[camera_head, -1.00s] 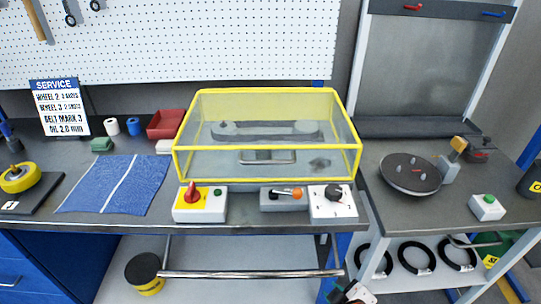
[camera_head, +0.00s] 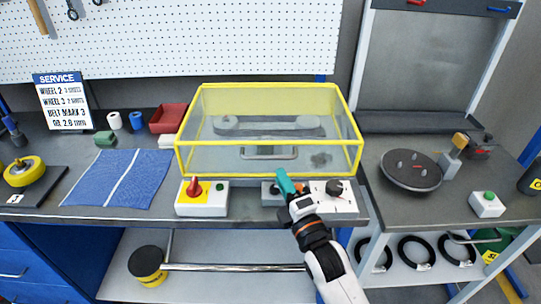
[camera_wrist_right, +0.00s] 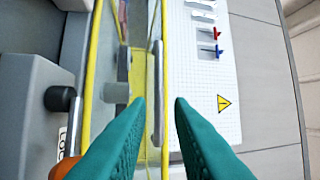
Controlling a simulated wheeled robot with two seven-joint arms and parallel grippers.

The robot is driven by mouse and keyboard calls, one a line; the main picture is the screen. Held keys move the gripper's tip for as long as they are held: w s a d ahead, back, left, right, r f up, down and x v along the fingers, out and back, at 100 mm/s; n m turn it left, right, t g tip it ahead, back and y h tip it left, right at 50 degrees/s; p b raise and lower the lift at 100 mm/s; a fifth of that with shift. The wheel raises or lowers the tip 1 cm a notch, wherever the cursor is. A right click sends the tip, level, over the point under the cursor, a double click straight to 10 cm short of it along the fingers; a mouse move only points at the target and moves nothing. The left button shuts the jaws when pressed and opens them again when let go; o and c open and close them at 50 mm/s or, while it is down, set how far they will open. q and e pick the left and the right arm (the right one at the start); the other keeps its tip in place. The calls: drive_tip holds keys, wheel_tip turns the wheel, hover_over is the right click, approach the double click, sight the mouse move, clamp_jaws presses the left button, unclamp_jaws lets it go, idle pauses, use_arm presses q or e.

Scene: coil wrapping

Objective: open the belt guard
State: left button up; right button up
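The belt guard is a clear box with a yellow frame (camera_head: 268,176), closed over a grey belt and pulleys (camera_head: 268,125) on the bench. A grey bar handle (camera_head: 270,156) is on its front face; the bar also shows in the right wrist view (camera_wrist_right: 158,85). My right gripper (camera_head: 284,175) has teal fingers and reaches up in front of the guard, just below and right of the handle. In the right wrist view its fingers (camera_wrist_right: 160,102) are apart and empty, with the handle bar ahead between the tips. My left gripper is not in view.
A lever with an orange knob (camera_wrist_right: 66,168) sits close beside my right fingers; its box (camera_head: 268,196) is partly hidden by them. A red-switch box (camera_head: 203,200) and a dial box (camera_head: 345,199) flank it. A blue cloth (camera_head: 117,179) lies to the left.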

sight(270, 158)
drive_tip(key=p+x, duration=0.1)
drive_tip(key=x, duration=0.7)
drive_tip(key=shift+f, duration=0.1)
drive_tip(key=shift+c, duration=0.3)
clamp_jaws()
